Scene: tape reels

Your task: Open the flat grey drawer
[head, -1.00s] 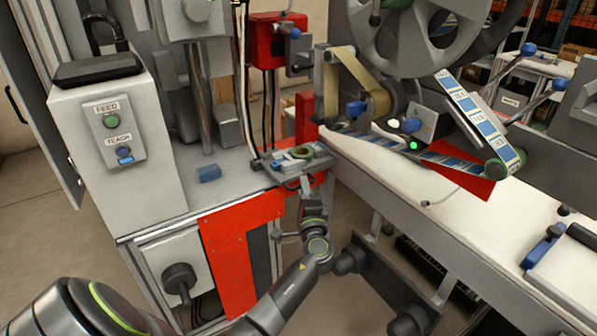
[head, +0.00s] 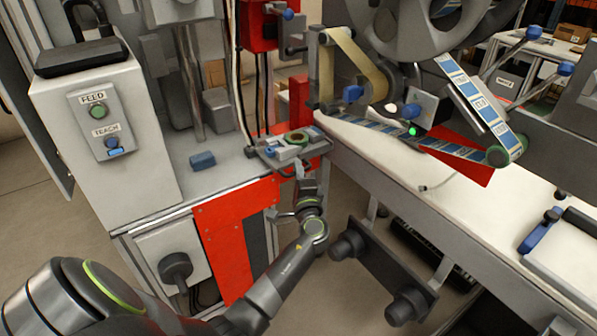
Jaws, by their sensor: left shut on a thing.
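The flat grey drawer (head: 318,147) is at the right end of the machine's bench top, with a green ring and small pale and blue parts on it. My left arm comes in from the lower left, and my left gripper (head: 301,172) is at the front edge of the drawer. The gripper is shut on the drawer's handle, which its fingers mostly hide. How far the drawer stands out is hard to tell from this angle. My right gripper is not in view.
A white conveyor bed (head: 385,160) runs along the right of the drawer. A dark bracket with round knobs (head: 348,246) sits low, to the right of my left arm. A blue block (head: 202,160) lies on the bench. A red panel (head: 235,235) is below it.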

